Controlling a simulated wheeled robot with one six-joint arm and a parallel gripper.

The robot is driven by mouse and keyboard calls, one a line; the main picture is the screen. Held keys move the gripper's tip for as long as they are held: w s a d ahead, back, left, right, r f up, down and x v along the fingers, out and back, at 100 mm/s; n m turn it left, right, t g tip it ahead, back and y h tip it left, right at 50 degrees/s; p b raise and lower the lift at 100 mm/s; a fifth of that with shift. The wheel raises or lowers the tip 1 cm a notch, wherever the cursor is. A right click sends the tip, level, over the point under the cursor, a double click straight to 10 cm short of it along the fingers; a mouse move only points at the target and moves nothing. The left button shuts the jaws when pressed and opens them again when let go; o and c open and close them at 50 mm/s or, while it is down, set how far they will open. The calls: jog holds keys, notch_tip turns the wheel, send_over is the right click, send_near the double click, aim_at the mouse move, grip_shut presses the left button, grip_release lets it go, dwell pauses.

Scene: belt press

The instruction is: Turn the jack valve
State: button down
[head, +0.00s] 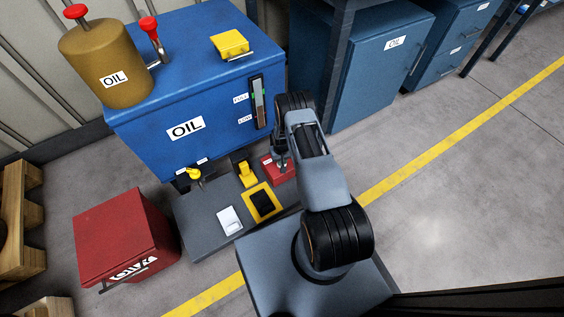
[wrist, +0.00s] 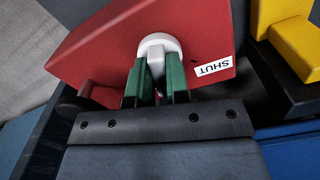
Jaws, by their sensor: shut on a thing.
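A red block (wrist: 100,45) with a white label reading SHUT (wrist: 213,68) fills the upper part of the wrist view. A white rounded valve handle (wrist: 159,42) stands on its face. The green fingers of my gripper (wrist: 155,70) are shut on this handle, one on each side. In the head view the red block (head: 270,166) is at the right end of the dark platform, and my gripper (head: 282,160) reaches down to it. My gripper and arm hide part of the block there.
The blue oil tank (head: 220,95) stands behind the platform (head: 195,220). A yellow lever piece (head: 246,174), a yellow-framed black pad (head: 262,203), a white box (head: 229,220) and a yellow knob (head: 193,174) are left of the block. A red toolbox (head: 120,235) is at left. Floor is clear at right.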

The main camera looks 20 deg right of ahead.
jog(key=n+b, duration=0.2)
jog(key=n, duration=0.4)
jog(key=shift+a+n+b, duration=0.1)
jog(key=shift+n+b, duration=0.8)
jog(key=shift+n, duration=2.2)
jog(key=c, duration=1.1)
grip_release()
jog(key=shift+r, duration=0.1)
notch_tip(320, 180, up, 14)
jog(key=p, duration=0.5)
jog(key=shift+p, duration=0.3)
